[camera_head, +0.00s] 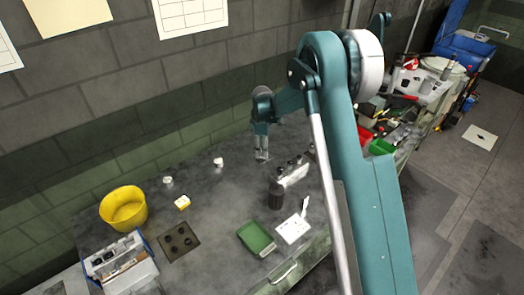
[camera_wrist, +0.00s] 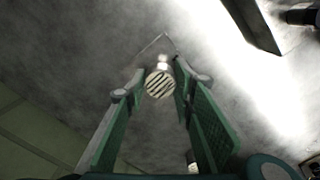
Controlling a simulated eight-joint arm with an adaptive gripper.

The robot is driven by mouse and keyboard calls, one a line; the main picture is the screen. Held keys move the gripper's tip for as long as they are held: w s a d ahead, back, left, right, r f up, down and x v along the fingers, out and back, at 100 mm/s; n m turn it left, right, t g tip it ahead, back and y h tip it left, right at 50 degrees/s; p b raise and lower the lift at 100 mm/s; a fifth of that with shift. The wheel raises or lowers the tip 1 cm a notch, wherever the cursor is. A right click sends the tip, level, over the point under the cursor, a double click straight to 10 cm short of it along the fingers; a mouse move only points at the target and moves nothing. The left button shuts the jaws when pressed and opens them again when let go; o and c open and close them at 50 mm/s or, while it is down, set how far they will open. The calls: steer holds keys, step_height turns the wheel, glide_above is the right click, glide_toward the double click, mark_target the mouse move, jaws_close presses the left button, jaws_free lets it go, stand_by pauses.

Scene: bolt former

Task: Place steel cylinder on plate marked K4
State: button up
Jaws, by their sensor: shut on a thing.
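My gripper (camera_head: 261,155) hangs above the back part of the grey workbench, its fingers pointing down. In the wrist view its green-padded fingers (camera_wrist: 163,80) are shut on a small round thing with a striped end, which looks like the steel cylinder (camera_wrist: 159,84). A small bright thing shows just beyond it. The label K4 cannot be read in either view, so I cannot tell which plate carries it. A dark square plate with several round spots (camera_head: 179,242) lies at the front left of the bench.
A yellow bucket (camera_head: 123,209), a box of parts (camera_head: 121,263), a green tray (camera_head: 256,238) and a white sheet or plate (camera_head: 292,229) stand on the bench (camera_head: 215,215). A dark cylinder (camera_head: 276,196) and a white rack (camera_head: 293,173) are right of my gripper. The bench's middle is mostly clear.

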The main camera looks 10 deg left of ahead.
steer(key=shift+f, duration=0.1)
steer(key=o, duration=1)
steer(key=shift+o, duration=0.2)
step_height(320, 180, up, 12)
steer(key=shift+s+d+r, duration=0.1)
steer(key=shift+r, duration=0.15)
stand_by(0.8)
